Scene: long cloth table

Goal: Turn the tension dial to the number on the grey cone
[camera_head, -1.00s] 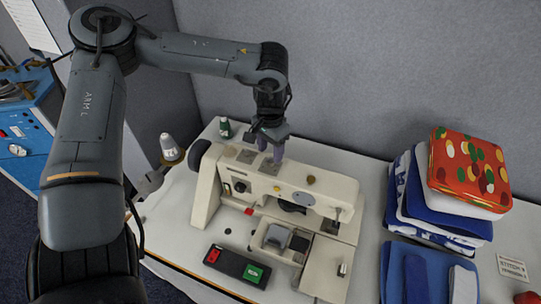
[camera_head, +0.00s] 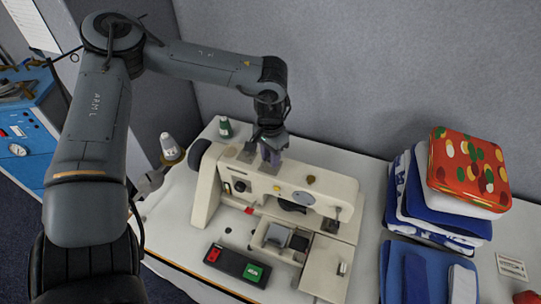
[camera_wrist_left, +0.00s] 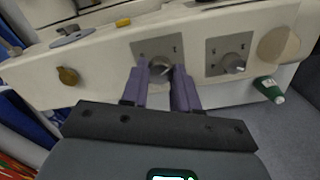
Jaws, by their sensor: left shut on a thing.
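The cream sewing machine (camera_head: 320,190) stands on the cloth table. Two dials on square grey plates sit on its upper surface. My left gripper (camera_head: 268,160) points down at one of them; in the left wrist view its purple fingers (camera_wrist_left: 160,75) are shut on that dial (camera_wrist_left: 158,64), either side of its knob. The other dial (camera_wrist_left: 234,63) is free, to the right in that view. The numbers around the dials are too small to read. My right gripper is not in view.
A green cone (camera_head: 225,127) stands behind the machine's left end. A brass knob (camera_wrist_left: 68,76) sticks out of the machine. A red and green button box (camera_head: 237,266) lies in front. Folded fabrics (camera_head: 440,205) are stacked at the right.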

